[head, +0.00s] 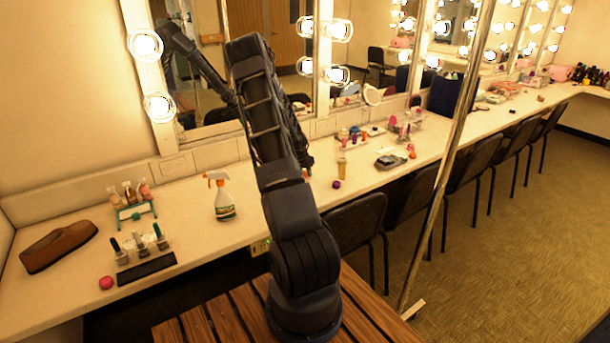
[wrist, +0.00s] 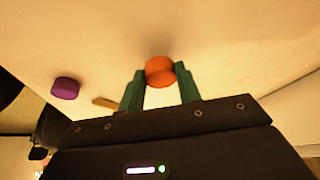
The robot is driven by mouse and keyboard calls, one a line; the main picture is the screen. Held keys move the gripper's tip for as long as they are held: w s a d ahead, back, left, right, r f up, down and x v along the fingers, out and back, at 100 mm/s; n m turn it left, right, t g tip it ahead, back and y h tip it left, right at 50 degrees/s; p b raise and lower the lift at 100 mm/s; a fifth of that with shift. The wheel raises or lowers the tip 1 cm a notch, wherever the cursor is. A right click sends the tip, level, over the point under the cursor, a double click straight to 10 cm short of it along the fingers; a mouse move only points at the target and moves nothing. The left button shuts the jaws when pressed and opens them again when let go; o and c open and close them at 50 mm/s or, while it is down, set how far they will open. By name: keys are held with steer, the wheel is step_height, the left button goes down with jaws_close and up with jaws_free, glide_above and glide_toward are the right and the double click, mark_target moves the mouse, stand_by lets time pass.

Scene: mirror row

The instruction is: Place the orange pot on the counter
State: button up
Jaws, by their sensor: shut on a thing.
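In the wrist view the orange pot (wrist: 160,69), a small round thing, sits between the green fingertips of my gripper (wrist: 159,76). The gripper is shut on it, with the pot at the very tips. The pale counter (wrist: 230,50) fills the picture behind the pot. I cannot tell whether the pot touches the counter. In the head view the long counter (head: 270,205) runs along the mirrors, and my arm hides most of my gripper and the pot.
A purple pot (head: 336,184) stands on the counter; it also shows in the wrist view (wrist: 65,88). A spray bottle (head: 222,198) stands left of my arm. A grey item (head: 390,161) lies to the right. A metal pole (head: 450,150) crosses in front. Chairs (head: 357,222) line the counter's front.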

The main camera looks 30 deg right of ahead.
steer(key=shift+f, duration=0.7)
steer(key=shift+f, duration=0.15)
steer(key=o, duration=1)
